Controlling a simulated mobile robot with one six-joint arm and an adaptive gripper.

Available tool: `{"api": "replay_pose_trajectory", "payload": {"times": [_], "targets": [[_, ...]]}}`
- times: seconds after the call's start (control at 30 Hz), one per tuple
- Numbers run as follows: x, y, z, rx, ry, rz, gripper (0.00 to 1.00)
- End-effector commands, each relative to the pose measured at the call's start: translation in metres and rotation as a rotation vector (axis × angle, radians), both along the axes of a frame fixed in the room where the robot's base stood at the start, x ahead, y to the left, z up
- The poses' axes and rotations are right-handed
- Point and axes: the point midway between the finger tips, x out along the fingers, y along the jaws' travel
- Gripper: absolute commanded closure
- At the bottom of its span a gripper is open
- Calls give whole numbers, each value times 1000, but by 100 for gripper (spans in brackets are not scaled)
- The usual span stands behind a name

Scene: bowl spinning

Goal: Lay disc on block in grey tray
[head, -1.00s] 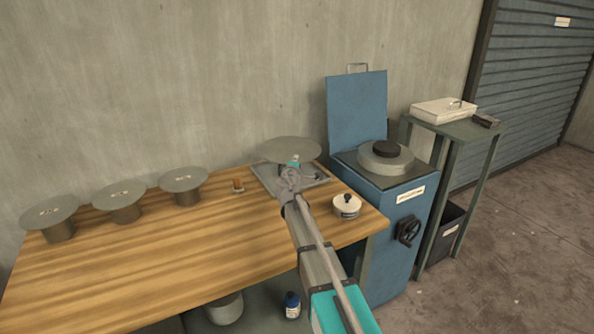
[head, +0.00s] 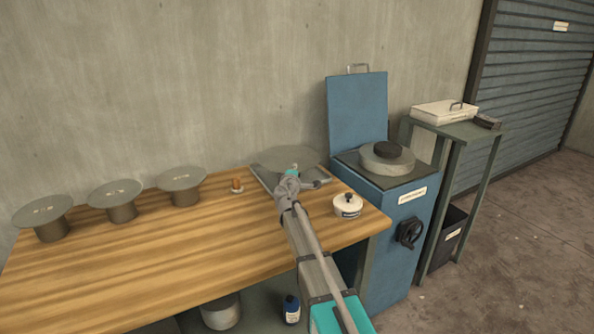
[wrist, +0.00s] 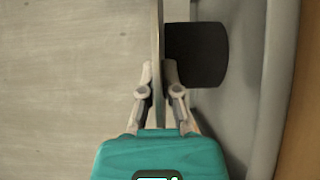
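A thin grey disc (head: 286,155) lies roughly level over the grey tray (head: 262,183) at the back right of the bench. My gripper (head: 291,171) is shut on the disc's near edge. In the wrist view my gripper (wrist: 159,80) pinches the disc (wrist: 157,30), seen edge-on. The dark block (wrist: 197,55) is right beside the disc's underside there, within the tray (wrist: 252,80). They look touching or nearly so; I cannot tell which. In the head view the disc and my gripper hide the block.
Several grey discs on dark blocks (head: 120,214) stand along the bench's left back. A small orange-brown piece (head: 237,186) and a white lidded pot (head: 347,205) flank the tray. A blue machine (head: 390,220) with a raised lid stands right. The bench's front middle is clear.

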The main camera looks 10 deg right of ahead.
Motion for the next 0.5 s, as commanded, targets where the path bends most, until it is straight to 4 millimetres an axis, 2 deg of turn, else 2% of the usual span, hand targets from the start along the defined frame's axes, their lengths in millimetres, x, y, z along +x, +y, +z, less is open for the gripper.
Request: {"api": "replay_pose_trajectory", "payload": {"times": [0.13, 0.37, 0.5], "targets": [[0, 0, -4, 0, 0, 0, 100], [0, 0, -3, 0, 0, 0, 57], [0, 0, -3, 0, 0, 0, 57]]}}
